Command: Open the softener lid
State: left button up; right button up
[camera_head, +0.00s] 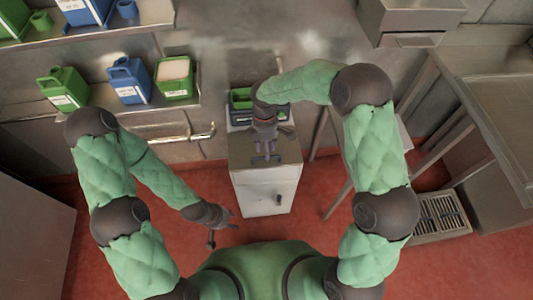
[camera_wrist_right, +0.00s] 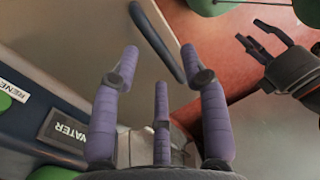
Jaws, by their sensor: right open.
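The mixing unit (camera_head: 241,104), dark with green parts, sits on top of a white cabinet (camera_head: 262,196). In the right wrist view a label ending in "ENER" (camera_wrist_right: 14,90) shows at the left edge, beside a green part (camera_wrist_right: 6,102). Whether this part is the softener lid I cannot tell. My right gripper (camera_head: 266,157) is open and empty over the cabinet top, in front of the unit; its spread fingers also show in the wrist view (camera_wrist_right: 160,75). My left gripper (camera_head: 222,226) hangs open and empty, left of the cabinet.
A "WATER" label (camera_wrist_right: 70,131) lies near the right gripper's fingers. The cabinet has a dark handle (camera_head: 278,199). A shelf (camera_head: 140,110) at left holds green and blue jugs and a green box. A metal table (camera_head: 495,110) stands at right. The red floor is clear in front.

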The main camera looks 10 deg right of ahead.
jog(key=shift+x, duration=0.95)
grip_shut()
jog(key=shift+r, duration=0.1)
